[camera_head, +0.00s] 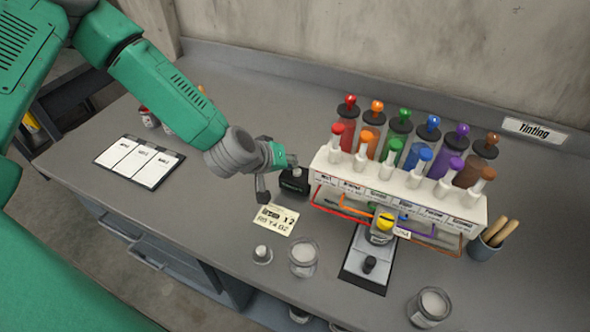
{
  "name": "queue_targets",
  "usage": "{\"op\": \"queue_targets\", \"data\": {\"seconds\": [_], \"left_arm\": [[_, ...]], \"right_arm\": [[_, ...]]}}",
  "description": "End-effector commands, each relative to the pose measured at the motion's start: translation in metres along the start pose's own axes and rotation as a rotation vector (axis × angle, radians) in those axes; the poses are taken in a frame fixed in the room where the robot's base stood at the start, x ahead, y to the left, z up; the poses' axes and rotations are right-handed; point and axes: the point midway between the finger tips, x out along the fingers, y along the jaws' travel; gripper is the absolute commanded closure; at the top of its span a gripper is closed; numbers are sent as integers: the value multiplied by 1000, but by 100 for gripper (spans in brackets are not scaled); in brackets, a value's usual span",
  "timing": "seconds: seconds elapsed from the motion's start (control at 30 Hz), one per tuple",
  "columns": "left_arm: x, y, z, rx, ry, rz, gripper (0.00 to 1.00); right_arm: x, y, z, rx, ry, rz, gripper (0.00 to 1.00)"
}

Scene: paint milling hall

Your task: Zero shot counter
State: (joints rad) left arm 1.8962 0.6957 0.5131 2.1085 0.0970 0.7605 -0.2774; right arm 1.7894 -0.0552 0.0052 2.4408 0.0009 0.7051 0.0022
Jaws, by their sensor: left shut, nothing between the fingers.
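A small black counter (295,183) with a greenish display and a pale knob on top stands on the grey bench, left of the tint rack. My left gripper (272,176) is shut and empty, just to the left of the counter and close to it. I cannot tell whether a finger touches it. The digits on the display are too small to read. My right gripper is not in view.
A white rack (398,196) of coloured tint bottles stands on the right. In front are a card (275,219), a black-and-white stand with a yellow-topped container (383,225), and glass jars (303,256). A clipboard (140,161) lies left; a brush cup (486,246) stands right.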

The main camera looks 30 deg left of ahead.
Motion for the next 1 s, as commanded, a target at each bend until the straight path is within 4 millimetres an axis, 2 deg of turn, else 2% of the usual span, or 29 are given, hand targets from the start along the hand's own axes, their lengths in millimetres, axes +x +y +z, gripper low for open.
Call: {"op": "queue_targets", "data": {"seconds": [0.53,1.0], "left_arm": [[1,-3,1,-2,-7,5,100],[-11,18,-2,-1,-4,3,100]], "right_arm": [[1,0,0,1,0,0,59],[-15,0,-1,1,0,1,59]]}}
